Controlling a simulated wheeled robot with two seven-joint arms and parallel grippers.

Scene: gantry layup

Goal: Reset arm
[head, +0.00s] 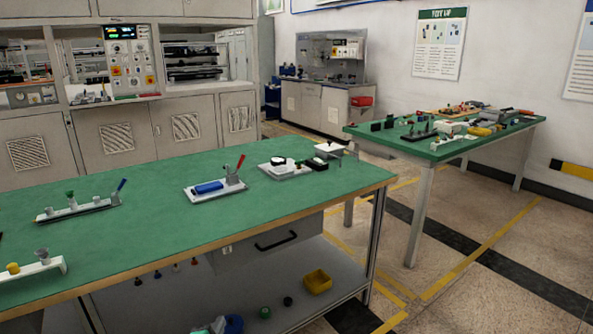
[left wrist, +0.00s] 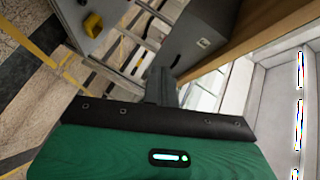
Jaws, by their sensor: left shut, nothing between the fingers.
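My left gripper (left wrist: 161,85) shows in the left wrist view as a dark grey pair of fingers beyond a black bar and a green housing with a lit slot. The fingers are together, with nothing between them. It hangs in free air, apart from the bench. I cannot make out either gripper in the head view, and my right gripper shows in no frame.
A green-topped bench (head: 130,225) carries a white tray with a blue block (head: 208,188) and other small fixtures. A yellow bin (head: 318,281) is on its lower shelf. A second green table (head: 400,145) with tools stands at right. Open floor (head: 480,245) lies between.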

